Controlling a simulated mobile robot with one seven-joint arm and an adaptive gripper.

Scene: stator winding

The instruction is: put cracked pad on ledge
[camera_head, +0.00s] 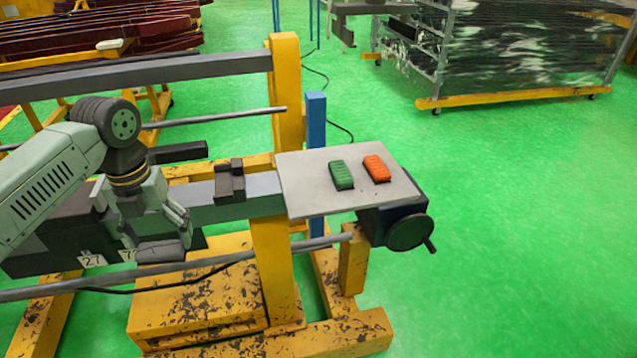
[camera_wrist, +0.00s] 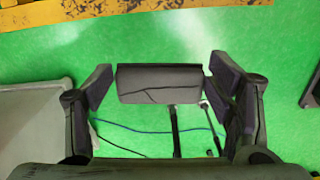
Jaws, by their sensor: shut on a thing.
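The cracked pad (camera_wrist: 160,78) is a dark grey block with a thin dark crack line across its lower face. In the wrist view it sits between the two fingers of my gripper (camera_wrist: 161,86), which is shut on it. In the head view my gripper (camera_head: 172,226) is at the left, pointing down, left of the flat light-grey ledge (camera_head: 310,196) and apart from it. A green pad (camera_head: 341,175) and an orange pad (camera_head: 377,168) lie side by side on the ledge.
A yellow post (camera_head: 285,95) and a blue post (camera_head: 316,125) stand behind the ledge. A black handwheel (camera_head: 407,232) is below its right side. A dark clamp block (camera_head: 230,180) is on the grey beam to its left. The ledge's front left is bare.

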